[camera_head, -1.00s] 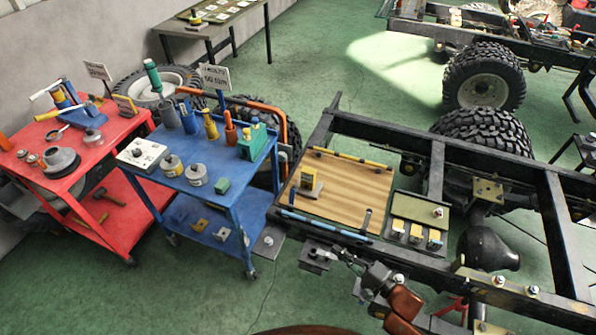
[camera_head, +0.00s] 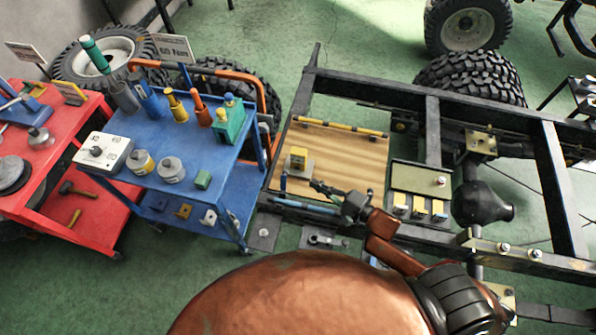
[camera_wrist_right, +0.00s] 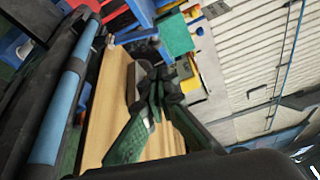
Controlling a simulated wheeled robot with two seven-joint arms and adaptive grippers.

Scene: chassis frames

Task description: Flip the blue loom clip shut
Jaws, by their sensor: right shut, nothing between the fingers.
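The blue loom (camera_head: 305,206) runs along the front edge of the wooden board (camera_head: 345,165), beside the chassis rail. It also shows in the right wrist view (camera_wrist_right: 52,125). A dark upright piece (camera_head: 284,181) stands at the loom's left end and looks like a raised clip; its exact shape is too small to tell. My right gripper (camera_head: 318,187) is shut and empty, low over the board's front part, just behind the loom. In the right wrist view its fingertips (camera_wrist_right: 157,88) meet in front of a dark curved piece that I cannot identify. My left gripper is out of view.
A yellow block on a grey bracket (camera_head: 298,159) stands on the board left of my gripper. A yellow loom (camera_head: 340,128) lies along the board's back edge. A blue cart (camera_head: 215,180) stands left.

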